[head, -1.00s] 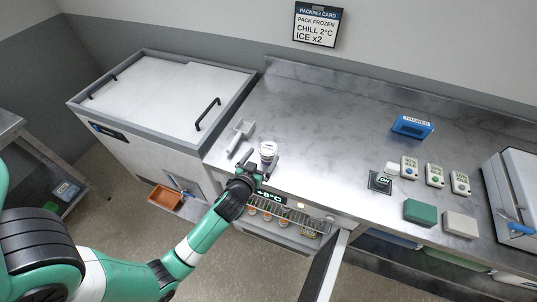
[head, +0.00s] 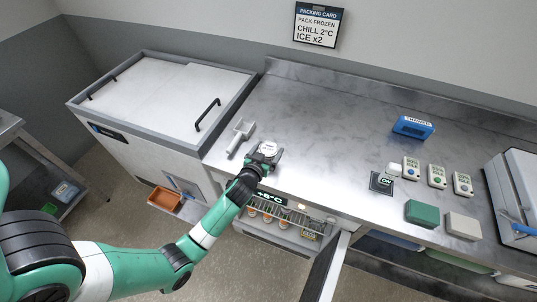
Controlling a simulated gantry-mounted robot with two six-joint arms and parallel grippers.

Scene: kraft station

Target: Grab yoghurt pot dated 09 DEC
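A small pot with a white lid (head: 268,149) stands near the front edge of the steel counter, left of centre. Its date is too small to read. My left gripper (head: 265,158) is at this pot, with its fingers around the pot's near side and hiding its lower part. I cannot tell whether the fingers are shut on it. Several more pots stand on a wire shelf in the open fridge (head: 284,223) below the counter; their dates cannot be read either. My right gripper is not in view.
The fridge display (head: 271,197) reads +8°C, and its open door (head: 327,268) sticks out. A grey scoop (head: 240,135) lies left of the pot. Several small devices, a green block (head: 421,212) and a blue THAWED box (head: 413,127) are on the right. The counter's middle is clear.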

